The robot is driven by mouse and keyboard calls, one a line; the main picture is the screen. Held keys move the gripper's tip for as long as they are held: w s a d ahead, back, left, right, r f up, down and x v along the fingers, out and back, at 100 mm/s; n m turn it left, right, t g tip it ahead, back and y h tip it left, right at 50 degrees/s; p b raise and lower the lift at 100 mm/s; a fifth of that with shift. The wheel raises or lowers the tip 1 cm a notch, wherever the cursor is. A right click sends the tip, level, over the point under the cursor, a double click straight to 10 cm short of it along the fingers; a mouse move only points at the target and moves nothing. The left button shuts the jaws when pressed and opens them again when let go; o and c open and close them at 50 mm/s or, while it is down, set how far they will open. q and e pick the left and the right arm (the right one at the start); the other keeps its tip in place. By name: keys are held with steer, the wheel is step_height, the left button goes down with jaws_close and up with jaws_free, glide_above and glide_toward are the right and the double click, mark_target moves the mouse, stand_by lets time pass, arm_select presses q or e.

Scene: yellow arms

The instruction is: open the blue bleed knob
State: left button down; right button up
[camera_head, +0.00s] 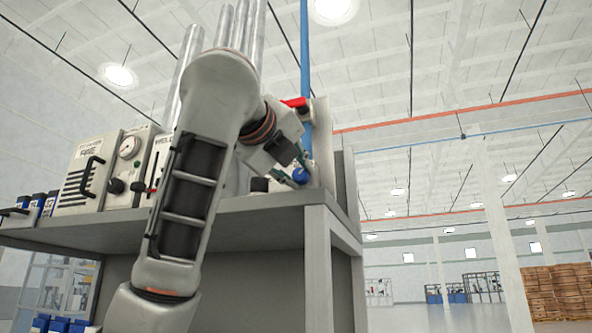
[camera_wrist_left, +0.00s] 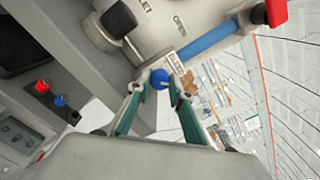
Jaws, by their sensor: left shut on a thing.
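The blue bleed knob (camera_head: 300,173) is a small round knob near the right end of the bench top, below the red valve handle. My left gripper (camera_head: 292,172) reaches it from the left, with its fingers around the knob. In the left wrist view the blue knob (camera_wrist_left: 160,79) sits between the two green-sided fingertips (camera_wrist_left: 160,84), and the gripper is shut on it. The part of the knob behind the fingers is hidden. My right gripper is not in view.
A red handle (camera_head: 295,103) sits on the blue pipe (camera_head: 305,60) above the knob. A grey panel with a gauge (camera_head: 130,146) and a black-handled box (camera_head: 88,172) stand left on the grey bench (camera_head: 270,226). Open floor lies to the right.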

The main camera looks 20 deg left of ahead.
arm_select(q)
steer(key=shift+a+r, duration=0.1)
steer(key=shift+r, duration=0.05)
steer(key=c, duration=2)
jaws_free()
steer(key=shift+o, duration=1.1)
steer(key=shift+s, duration=0.3)
steer(key=s, duration=1.1)
steer(key=shift+s+a, duration=0.15)
steer(key=shift+a, duration=0.05)
